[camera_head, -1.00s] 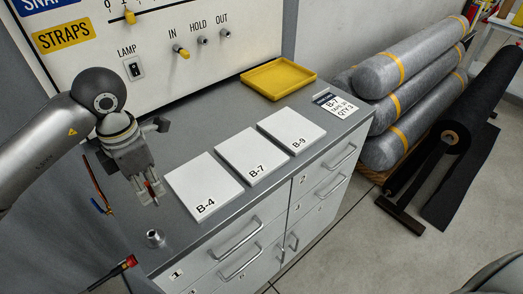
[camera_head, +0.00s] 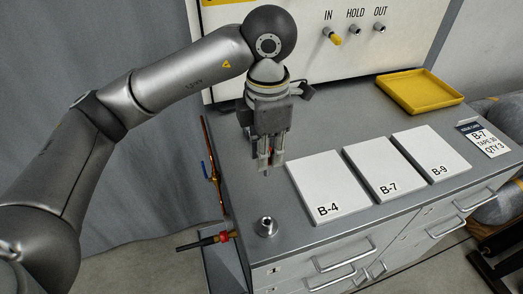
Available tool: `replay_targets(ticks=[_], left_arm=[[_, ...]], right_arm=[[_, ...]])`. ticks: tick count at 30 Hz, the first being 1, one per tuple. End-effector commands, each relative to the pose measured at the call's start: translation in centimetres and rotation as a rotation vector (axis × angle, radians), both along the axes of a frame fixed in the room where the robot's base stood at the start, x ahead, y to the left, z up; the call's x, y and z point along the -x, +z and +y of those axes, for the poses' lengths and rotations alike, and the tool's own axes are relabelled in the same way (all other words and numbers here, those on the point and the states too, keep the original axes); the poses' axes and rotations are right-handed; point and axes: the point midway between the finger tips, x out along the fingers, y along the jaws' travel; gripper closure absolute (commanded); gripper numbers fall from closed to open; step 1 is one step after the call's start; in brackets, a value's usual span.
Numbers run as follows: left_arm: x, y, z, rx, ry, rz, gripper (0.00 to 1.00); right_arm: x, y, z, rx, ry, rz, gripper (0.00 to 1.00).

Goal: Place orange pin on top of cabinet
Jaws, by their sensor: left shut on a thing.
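The cabinet (camera_head: 345,112) has a grey top and drawers along its front. My left gripper (camera_head: 267,164) points down above the left part of the cabinet top, left of the B-4 plate. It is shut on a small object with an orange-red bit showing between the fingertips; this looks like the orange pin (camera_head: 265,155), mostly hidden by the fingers. I cannot tell whether it touches the top. My right gripper is not in view.
White plates B-4 (camera_head: 327,184), B-7 (camera_head: 385,172) and B-9 (camera_head: 432,153) lie on the top. A metal fitting (camera_head: 267,228) stands at the front left. A yellow tray (camera_head: 418,93) is at the back right. A yellow peg (camera_head: 334,41) sits at IN on the panel.

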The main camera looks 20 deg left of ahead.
Motion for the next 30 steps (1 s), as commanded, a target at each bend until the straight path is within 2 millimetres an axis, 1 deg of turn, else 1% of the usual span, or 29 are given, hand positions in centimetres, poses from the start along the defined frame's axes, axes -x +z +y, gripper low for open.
replay_targets(ticks=[1,4,8,12,17,20,21,24,27,30], left_arm=[[-1.0,-0.3,0.7,0.001,0.007,0.008,1.00],[-3.1,-1.3,2.1,-0.001,0.008,0.006,1.00],[-4.8,-3.9,3.2,-0.002,0.003,0.006,1.00],[-6.2,-5.8,4.0,-0.001,0.000,0.002,1.00],[-6.9,-6.8,4.3,0.000,0.000,0.000,1.00],[-7.4,-7.8,4.8,-0.002,0.001,0.004,1.00],[-7.3,-8.2,4.7,-0.001,-0.001,0.004,1.00],[-7.3,-9.6,4.7,-0.001,-0.001,0.004,1.00],[-7.4,-10.4,4.7,-0.001,-0.002,0.001,1.00],[-7.4,-10.7,4.7,0.000,-0.002,0.000,1.00]], right_arm=[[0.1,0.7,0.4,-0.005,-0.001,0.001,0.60],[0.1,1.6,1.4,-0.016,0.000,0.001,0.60],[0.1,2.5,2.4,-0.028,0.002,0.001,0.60],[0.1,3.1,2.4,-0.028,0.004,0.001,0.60],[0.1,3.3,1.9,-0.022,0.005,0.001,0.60],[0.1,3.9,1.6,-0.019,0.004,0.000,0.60],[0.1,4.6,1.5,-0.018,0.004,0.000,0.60],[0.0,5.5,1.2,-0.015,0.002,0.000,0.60],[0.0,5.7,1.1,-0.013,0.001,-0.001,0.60],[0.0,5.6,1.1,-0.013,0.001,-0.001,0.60]])
